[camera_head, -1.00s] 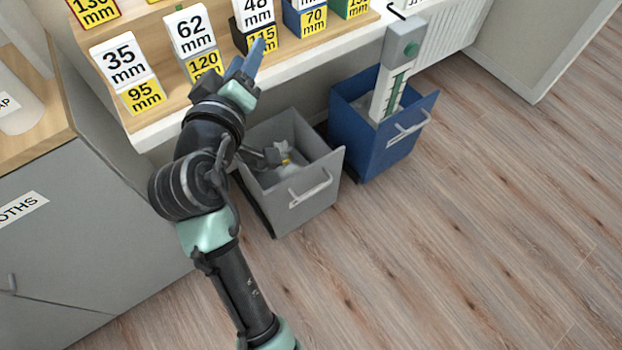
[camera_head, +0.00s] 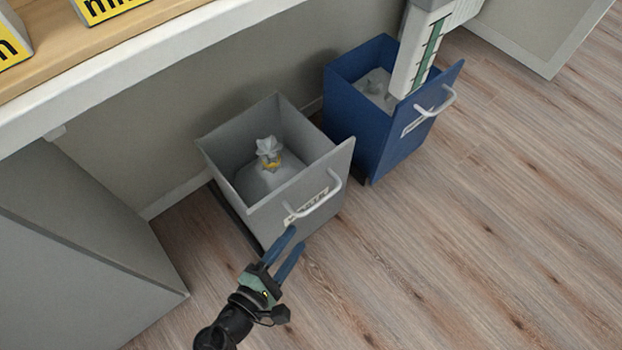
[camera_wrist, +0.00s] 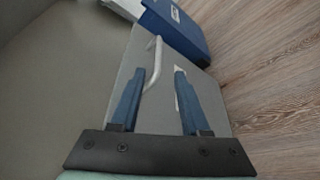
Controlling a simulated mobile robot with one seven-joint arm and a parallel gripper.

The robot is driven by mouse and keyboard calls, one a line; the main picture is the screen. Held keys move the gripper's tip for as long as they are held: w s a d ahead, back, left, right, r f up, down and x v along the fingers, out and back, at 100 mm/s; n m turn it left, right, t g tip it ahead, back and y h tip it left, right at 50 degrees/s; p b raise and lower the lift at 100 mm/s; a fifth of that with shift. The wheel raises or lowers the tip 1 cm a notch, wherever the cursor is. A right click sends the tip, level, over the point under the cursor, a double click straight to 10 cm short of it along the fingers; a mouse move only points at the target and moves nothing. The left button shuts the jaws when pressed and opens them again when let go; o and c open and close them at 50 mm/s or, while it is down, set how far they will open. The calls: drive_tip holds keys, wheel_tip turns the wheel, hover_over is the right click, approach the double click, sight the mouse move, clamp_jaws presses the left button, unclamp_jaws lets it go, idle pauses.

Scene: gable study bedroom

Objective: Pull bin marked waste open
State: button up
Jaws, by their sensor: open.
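The grey bin (camera_head: 262,220) stands pulled out from under the desk, its inside showing a pale bag with a crumpled grey and yellow item on it. Its front panel has a white bar handle (camera_head: 323,197) and a white label (camera_head: 306,207), which seems to read WASTE but is small and partly covered by the handle. My gripper (camera_head: 296,238) has blue fingers and is open and empty just in front of the label side. In the wrist view the handle (camera_wrist: 157,62) appears between the spread fingers (camera_wrist: 160,72); I cannot tell if they touch it.
A blue bin (camera_head: 366,125) with its own handle stands just right of the grey one, also out. The desk edge (camera_head: 150,65) overhangs at upper left. Wooden floor to the right is clear.

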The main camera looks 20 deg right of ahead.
sight(320, 203)
drive_tip(key=b+x, duration=0.4)
drive_tip(key=x, duration=0.8)
drive_tip(key=shift+w+f+b, duration=0.15)
drive_tip(key=shift+f+b, duration=0.05)
drive_tip(key=shift+b, duration=0.2)
drive_tip(key=shift+w+d, duration=0.3)
clamp_jaws()
idle(0.6)
